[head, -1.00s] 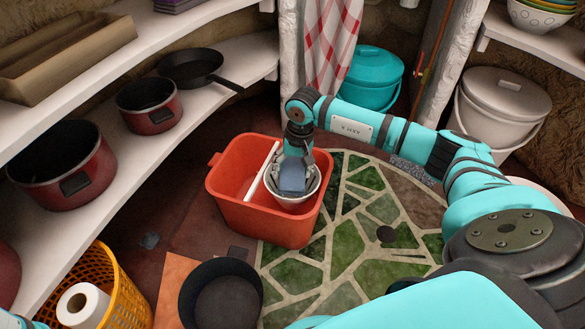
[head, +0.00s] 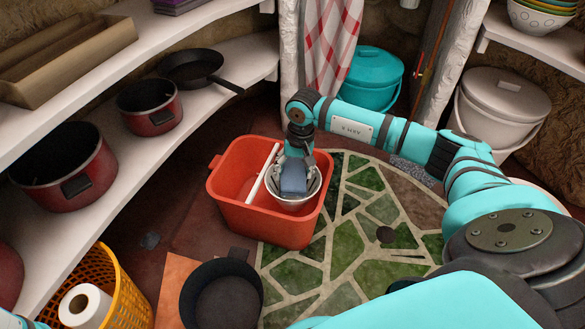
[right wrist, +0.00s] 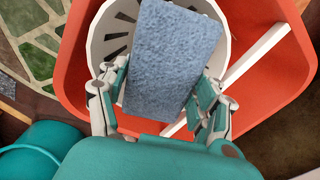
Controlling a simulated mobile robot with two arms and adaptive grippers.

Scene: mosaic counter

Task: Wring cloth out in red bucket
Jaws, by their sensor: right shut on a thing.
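The red bucket (head: 262,222) stands on the floor in the middle of the head view. A round, slotted wringer basket (head: 311,190) sits in its right part, and a white bar (head: 263,172) crosses the bucket beside it. My right gripper (head: 295,166) points down over the basket, shut on the blue cloth (head: 293,182). In the right wrist view the cloth (right wrist: 172,62) is a flat rectangle between the fingers, in front of the basket (right wrist: 108,40). I cannot tell whether the cloth touches the basket. My left gripper is out of view.
A dark pot (head: 226,300) stands in front of the bucket, near a yellow basket (head: 122,290) holding a paper roll (head: 85,304). Shelves with pots (head: 62,165) curve along the left. A teal bucket (head: 372,80) stands behind.

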